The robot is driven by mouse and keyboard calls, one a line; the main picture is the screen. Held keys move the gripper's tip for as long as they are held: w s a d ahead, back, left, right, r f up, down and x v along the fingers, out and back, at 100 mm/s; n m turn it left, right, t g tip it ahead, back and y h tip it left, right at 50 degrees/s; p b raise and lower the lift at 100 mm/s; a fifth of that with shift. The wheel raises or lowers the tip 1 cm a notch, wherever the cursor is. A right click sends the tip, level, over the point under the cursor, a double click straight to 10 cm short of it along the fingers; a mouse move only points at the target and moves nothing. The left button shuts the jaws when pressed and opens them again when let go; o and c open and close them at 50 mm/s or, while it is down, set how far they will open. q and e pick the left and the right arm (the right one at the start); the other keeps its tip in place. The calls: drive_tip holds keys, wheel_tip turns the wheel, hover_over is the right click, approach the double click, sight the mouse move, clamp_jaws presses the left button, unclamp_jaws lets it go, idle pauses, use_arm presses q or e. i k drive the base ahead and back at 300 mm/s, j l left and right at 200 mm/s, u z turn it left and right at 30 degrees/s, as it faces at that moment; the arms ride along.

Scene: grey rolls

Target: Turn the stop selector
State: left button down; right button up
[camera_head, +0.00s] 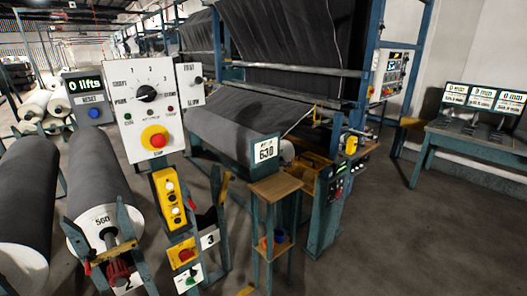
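A white control panel (143,104) stands upright at the upper left. It carries a black rotary selector knob (146,93) with numbers and small words printed around it. I take this knob to be the stop selector; which mark it points at is too small to tell. Below it is a red push button on a yellow surround (155,138), with small coloured lamps above. A narrower panel (190,88) to its right has another small black knob (198,80) between two labels, the lower reading SLOW. Neither of my grippers shows in the head view, and nothing touches the knob.
A counter box reading "0 lifts" (88,96) stands left of the panel. A yellow button box (173,196) hangs below it. Large grey rolls (95,185) lie at left. A wooden-topped stand (276,187) is at centre. Open floor (430,235) lies to the right.

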sight(146, 93)
drive_tip(key=k+j+u, duration=0.15)
drive_tip(key=j+u, duration=0.25)
drive_tip(key=k+j+u, duration=0.1)
drive_tip(key=j+u, duration=0.65)
drive_tip(key=j, duration=0.15)
drive_tip(key=k, duration=0.05)
